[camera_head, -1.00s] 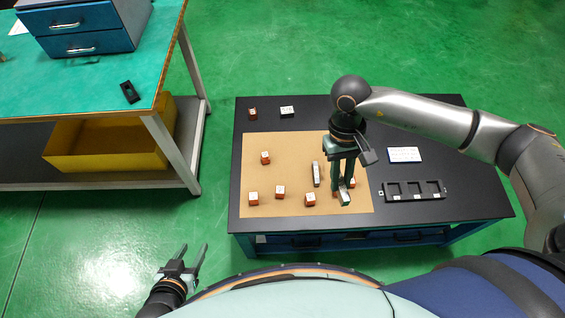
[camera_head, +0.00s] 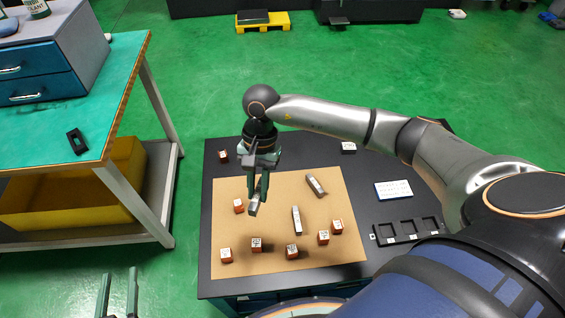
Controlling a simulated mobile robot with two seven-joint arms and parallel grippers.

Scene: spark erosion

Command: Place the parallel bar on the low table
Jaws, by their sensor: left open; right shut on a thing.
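The low table (camera_head: 388,272) has a black top with a tan mat (camera_head: 232,262) on it. My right gripper (camera_head: 257,197) is above the left part of the mat, pointing down. It is shut on a short grey metal bar (camera_head: 254,209), which appears held above the mat; the fingers hide part of it. Two similar grey bars lie on the mat, one at the back (camera_head: 316,185) and one near the middle (camera_head: 296,220). My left gripper (camera_head: 118,285) is open and empty at the bottom left, beyond the table's left side.
Several orange blocks with white tops (camera_head: 292,252) stand on the mat. A black slotted tray (camera_head: 407,230) and a white card (camera_head: 394,190) lie at right. A teal-topped bench (camera_head: 100,90) stands left. Mat space behind the gripper is clear.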

